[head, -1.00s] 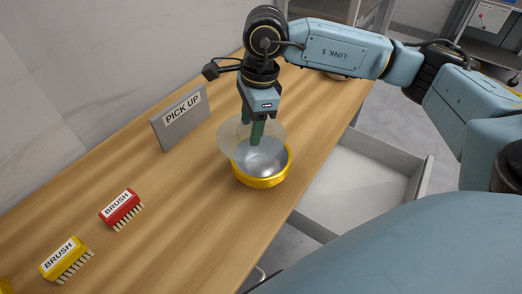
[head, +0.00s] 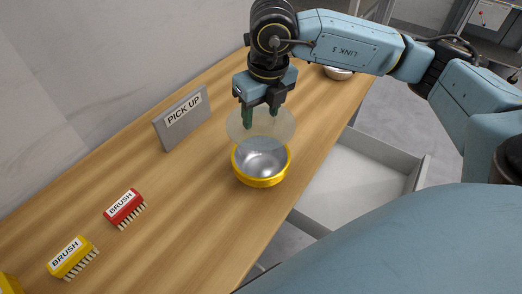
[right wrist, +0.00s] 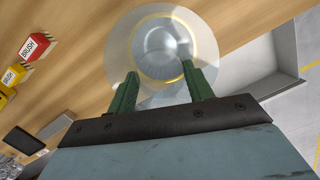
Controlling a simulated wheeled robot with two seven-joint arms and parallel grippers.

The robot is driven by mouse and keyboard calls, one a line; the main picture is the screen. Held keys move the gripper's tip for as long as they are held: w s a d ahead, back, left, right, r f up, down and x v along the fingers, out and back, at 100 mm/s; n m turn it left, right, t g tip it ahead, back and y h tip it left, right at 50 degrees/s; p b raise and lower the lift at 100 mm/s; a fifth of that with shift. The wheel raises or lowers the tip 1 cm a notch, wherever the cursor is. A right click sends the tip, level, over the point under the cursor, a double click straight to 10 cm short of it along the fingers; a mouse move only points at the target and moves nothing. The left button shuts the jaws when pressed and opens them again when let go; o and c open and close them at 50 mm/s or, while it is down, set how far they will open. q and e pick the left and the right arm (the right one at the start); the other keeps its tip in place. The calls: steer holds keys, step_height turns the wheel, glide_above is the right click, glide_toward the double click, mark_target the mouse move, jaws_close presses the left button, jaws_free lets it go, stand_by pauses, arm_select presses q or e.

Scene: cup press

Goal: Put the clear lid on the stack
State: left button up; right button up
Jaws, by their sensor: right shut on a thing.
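The clear lid (head: 262,130) is a thin see-through disc in the head view. My right gripper (head: 262,113) is shut on it from above, its green fingers set apart. The stack is a yellow bowl (head: 261,183) with a shiny metal bowl (head: 262,160) inside, standing upright on the table. The lid appears above the stack, offset toward its far side, and does not sit on the rim. In the right wrist view the lid (right wrist: 207,45) spreads beyond the fingers (right wrist: 160,88), with the metal bowl (right wrist: 162,42) showing through it. My left gripper is not in view.
A grey "PICK UP" sign (head: 183,119) stands left of the stack. A red brush (head: 124,207) and a yellow brush (head: 72,257) lie nearer on the wooden table (head: 190,200). Another metal bowl (head: 339,72) is at the far end. An open grey drawer (head: 365,180) lies to the right.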

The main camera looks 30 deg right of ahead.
step_height(320, 180, down, 10)
steer(key=shift+r, duration=0.15)
stand_by(0.3)
steer(key=shift+f+b, duration=0.45)
steer(key=shift+b, duration=0.05)
steer(key=o, duration=0.9)
steer(key=shift+o, duration=0.2)
steer(key=shift+r+p, duration=0.45)
steer(key=r, duration=0.4)
steer(key=s+r, duration=0.1)
steer(key=r, duration=0.3)
steer(key=s+r, duration=0.1)
steer(key=r, duration=0.3)
